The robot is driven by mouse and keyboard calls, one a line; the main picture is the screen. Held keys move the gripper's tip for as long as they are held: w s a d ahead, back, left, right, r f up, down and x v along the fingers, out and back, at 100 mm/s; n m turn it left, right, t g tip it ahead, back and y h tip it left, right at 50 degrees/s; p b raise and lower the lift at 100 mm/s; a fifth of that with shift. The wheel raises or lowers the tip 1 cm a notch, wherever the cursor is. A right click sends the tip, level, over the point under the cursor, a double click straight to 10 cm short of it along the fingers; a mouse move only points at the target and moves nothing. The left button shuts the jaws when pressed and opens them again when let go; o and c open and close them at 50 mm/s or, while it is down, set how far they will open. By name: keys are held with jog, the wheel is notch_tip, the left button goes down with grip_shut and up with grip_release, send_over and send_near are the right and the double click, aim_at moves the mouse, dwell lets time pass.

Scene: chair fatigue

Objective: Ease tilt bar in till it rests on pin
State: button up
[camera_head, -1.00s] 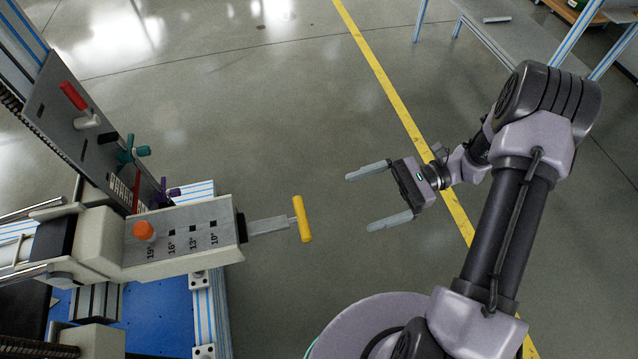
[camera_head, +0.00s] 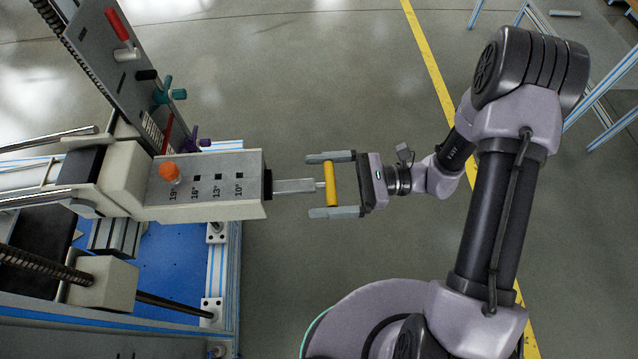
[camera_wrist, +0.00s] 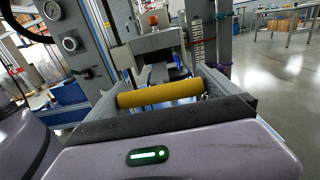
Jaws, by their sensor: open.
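The tilt bar (camera_head: 294,186) is a flat grey bar sticking out of the right end of a grey housing, with a yellow cross handle (camera_head: 331,184) on its outer end. The orange pin (camera_head: 169,172) stands in the housing's top plate (camera_head: 215,176) at the 19° mark; the holes at 16°, 13° and 10° look empty. My gripper (camera_head: 332,184) is open, with one finger beyond each end of the yellow handle. In the wrist view the handle (camera_wrist: 160,94) lies across between the two fingers, close to the palm. The bar's inner end is hidden in the housing.
An upright grey panel (camera_head: 110,70) with a red lever (camera_head: 117,24), a teal knob (camera_head: 163,92) and a purple knob (camera_head: 190,144) rises at the left. A blue-edged frame (camera_head: 225,270) stands below the housing. The floor around my gripper is clear.

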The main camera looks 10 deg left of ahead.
jog(key=shift+s+a, duration=0.1)
jog(key=shift+a, duration=0.15)
